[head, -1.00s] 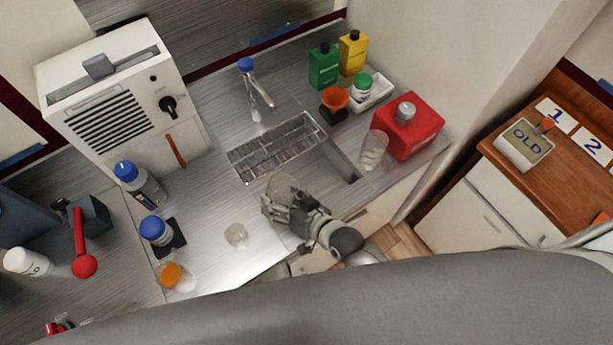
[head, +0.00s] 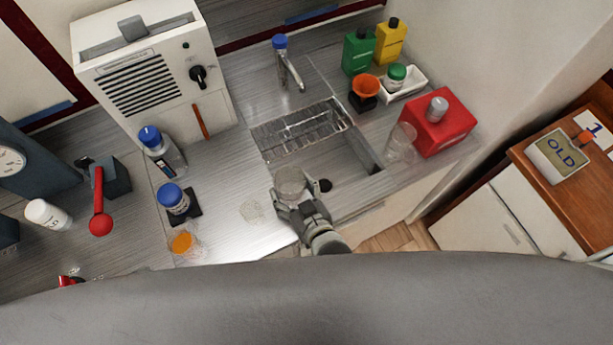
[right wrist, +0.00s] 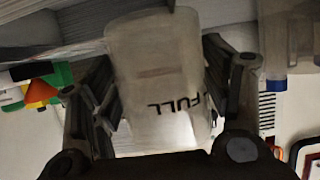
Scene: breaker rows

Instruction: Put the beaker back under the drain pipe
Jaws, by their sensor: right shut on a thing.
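My right gripper (head: 289,198) is shut on a clear beaker (head: 290,181) at the near left edge of the sink. In the right wrist view the beaker (right wrist: 158,75) sits between both fingers, with upside-down "FULL" lettering on its side. Whether it holds liquid is not clear. A white machine (head: 137,85) with a black grille and knob stands at the back left, with a brown-orange strip (head: 201,121) on its front. I cannot tell whether this strip is the drain pipe. My left gripper is not in view.
The sink (head: 349,187) and tap (head: 291,70) are behind the beaker. A clear glass (head: 400,141) and red container (head: 441,122) stand right. Bare counter (head: 228,190) lies left of the gripper.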

